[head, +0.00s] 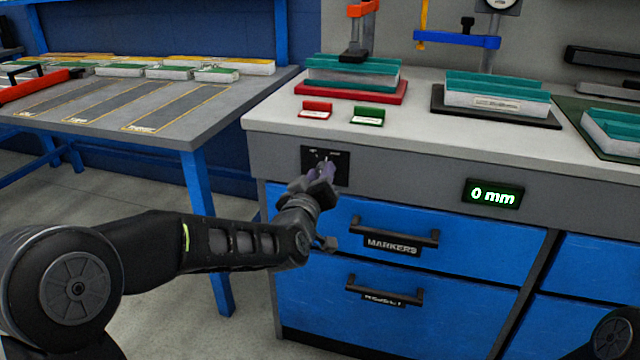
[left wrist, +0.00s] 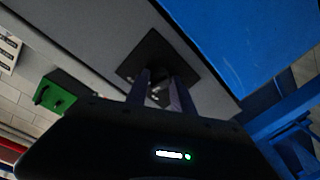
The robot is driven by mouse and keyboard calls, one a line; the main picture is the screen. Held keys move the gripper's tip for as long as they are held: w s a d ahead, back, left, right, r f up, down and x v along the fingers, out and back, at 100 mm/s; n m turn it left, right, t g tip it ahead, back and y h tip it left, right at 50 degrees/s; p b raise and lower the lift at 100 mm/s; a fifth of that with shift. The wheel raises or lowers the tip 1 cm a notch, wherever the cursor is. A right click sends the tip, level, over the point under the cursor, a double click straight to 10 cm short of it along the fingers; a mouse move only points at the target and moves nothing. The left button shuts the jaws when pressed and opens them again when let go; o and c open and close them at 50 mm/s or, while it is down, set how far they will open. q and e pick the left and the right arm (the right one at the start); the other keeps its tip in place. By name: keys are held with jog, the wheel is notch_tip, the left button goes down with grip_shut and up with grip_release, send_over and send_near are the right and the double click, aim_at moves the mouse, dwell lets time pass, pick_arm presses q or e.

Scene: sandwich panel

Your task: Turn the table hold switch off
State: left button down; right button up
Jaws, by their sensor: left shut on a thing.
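The table hold switch sits on a black plate (head: 338,158) on the grey front edge of the workbench, above the blue drawers. The plate also shows in the left wrist view (left wrist: 150,55). My left gripper (head: 326,168) is at the plate, its fingers shut on the switch knob (left wrist: 160,92). The fingers cover most of the knob, so its setting cannot be read. In the left wrist view the two fingers (left wrist: 163,95) reach to the plate with the knob between them. My right gripper is not in view.
Blue drawers with black handles, one labelled MARKERS (head: 395,243), lie below the plate. A grey side table (head: 110,105) stands at left.

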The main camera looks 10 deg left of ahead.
pick_arm(q)
jog(key=shift+r+n+g+h+b, duration=0.15)
jog(key=shift+n+g+h+b, duration=0.15)
jog(key=shift+n+b, duration=4.1)
jog(key=shift+n+p, duration=0.3)
jog(key=shift+n, duration=0.1)
jog(key=c, duration=1.1)
grip_release()
jog(key=shift+s, duration=0.1)
jog(key=s+p, duration=0.1)
jog(key=s, duration=0.6)
jog(key=shift+s+a+r, duration=0.2)
jog(key=shift+s, duration=0.1)
